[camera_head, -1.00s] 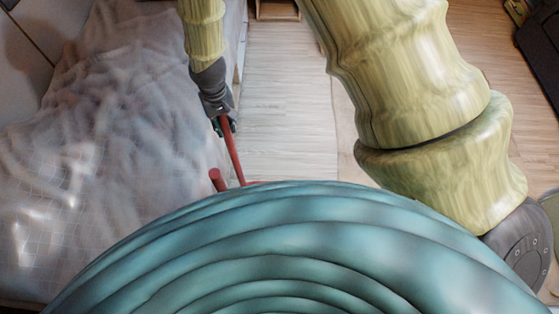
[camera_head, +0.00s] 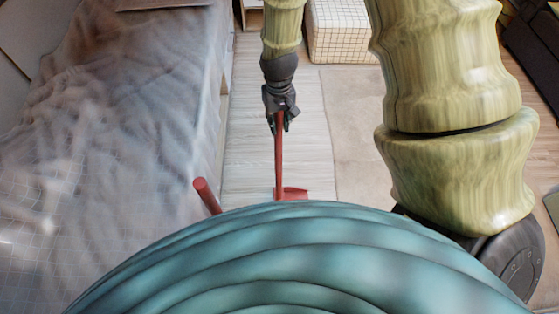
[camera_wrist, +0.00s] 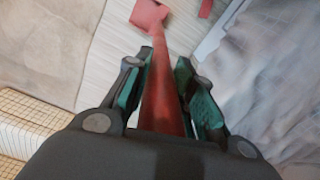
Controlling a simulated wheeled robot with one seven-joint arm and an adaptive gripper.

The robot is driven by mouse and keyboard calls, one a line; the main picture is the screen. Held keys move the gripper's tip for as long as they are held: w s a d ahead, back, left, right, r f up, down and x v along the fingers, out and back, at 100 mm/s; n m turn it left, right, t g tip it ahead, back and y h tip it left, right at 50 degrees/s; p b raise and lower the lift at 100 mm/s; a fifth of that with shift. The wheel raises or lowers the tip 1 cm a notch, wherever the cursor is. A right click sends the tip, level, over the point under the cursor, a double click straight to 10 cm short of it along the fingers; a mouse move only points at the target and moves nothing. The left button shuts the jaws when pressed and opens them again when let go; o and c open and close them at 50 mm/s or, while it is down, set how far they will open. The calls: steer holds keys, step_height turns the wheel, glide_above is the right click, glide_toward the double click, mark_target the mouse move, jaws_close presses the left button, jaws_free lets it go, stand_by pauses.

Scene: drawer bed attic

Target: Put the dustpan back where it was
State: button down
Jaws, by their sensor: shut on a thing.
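The red dustpan (camera_head: 278,155) has a long handle, and its flat pan (camera_head: 292,193) shows low in the head view, partly hidden behind my own body. My gripper (camera_head: 278,122) is shut on the upper part of the handle, which hangs about upright over the light wood floor. In the wrist view the handle (camera_wrist: 163,95) runs between the two fingers of my gripper (camera_wrist: 168,85), with the pan (camera_wrist: 150,15) at its far end. I cannot tell whether the pan touches the floor.
A separate red rod (camera_head: 207,195) stands beside the bed (camera_head: 110,150), its lower end hidden. The bed fills the left. A beige rug (camera_head: 360,135) lies right of the handle, and a checked box-like seat (camera_head: 340,32) stands behind. Bare floor (camera_head: 245,150) lies between bed and rug.

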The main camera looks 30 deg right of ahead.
steer(key=s+d+f+b, duration=0.1)
steer(key=s+d+f, duration=0.1)
steer(key=d, duration=0.2)
steer(key=w+a+f+p, duration=0.1)
steer(key=w+a+f, duration=0.1)
steer(key=w, duration=0.5)
steer(key=w+a+f+p, duration=0.2)
steer(key=w, duration=0.6)
steer(key=shift+a+f+m+p, duration=0.25)
steer(key=shift+f+m+p, duration=0.05)
steer(key=shift+f, duration=0.15)
steer(key=c, duration=1.2)
jaws_free()
step_height(320, 180, up, 12)
steer(key=b, duration=0.2)
